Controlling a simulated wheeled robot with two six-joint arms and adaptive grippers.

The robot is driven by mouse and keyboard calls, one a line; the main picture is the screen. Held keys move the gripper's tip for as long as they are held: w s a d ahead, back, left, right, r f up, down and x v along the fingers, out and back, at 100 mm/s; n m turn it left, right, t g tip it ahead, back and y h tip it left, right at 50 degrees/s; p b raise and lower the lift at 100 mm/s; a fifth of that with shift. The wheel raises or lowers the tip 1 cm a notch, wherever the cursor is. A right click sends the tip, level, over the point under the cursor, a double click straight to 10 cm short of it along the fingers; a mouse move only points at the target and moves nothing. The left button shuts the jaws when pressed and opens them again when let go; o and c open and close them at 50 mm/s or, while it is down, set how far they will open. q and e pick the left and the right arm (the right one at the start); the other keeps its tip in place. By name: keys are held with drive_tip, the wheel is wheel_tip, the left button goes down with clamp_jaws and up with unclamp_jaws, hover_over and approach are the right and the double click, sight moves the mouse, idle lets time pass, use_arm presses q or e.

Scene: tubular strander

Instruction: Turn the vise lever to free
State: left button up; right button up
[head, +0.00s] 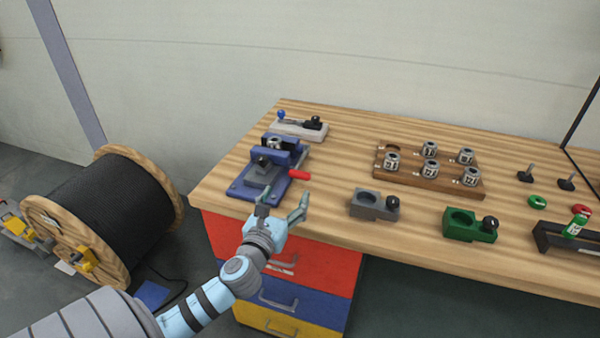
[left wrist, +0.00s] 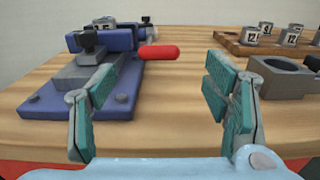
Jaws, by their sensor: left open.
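The blue vise (head: 268,172) stands at the left end of the wooden bench. It also shows in the left wrist view (left wrist: 118,95). Its lever has a red handle (head: 299,174) that points out to the right of the vise; in the left wrist view the red handle (left wrist: 158,52) lies beyond the gap between my fingers. A grey cylindrical piece (head: 275,143) sits in the vise. My left gripper (head: 283,203) is open and empty at the bench's front edge, in front of the vise and apart from the lever. My right gripper is not in view.
Behind the vise is a pale block with a blue-knobbed lever (head: 282,117). To the right stand a grey holder (head: 366,208), a green holder (head: 462,226) and a wooden rack (head: 398,173) with several numbered cylinders. Coloured drawers (head: 330,270) sit below. A cable reel (head: 110,215) stands left.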

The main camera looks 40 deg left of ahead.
sight(299, 173)
use_arm(q)
drive_tip(key=b+x, duration=0.1)
drive_tip(key=x, duration=1)
drive_tip(key=shift+w+a+f, duration=0.1)
drive_tip(key=shift+w, duration=0.05)
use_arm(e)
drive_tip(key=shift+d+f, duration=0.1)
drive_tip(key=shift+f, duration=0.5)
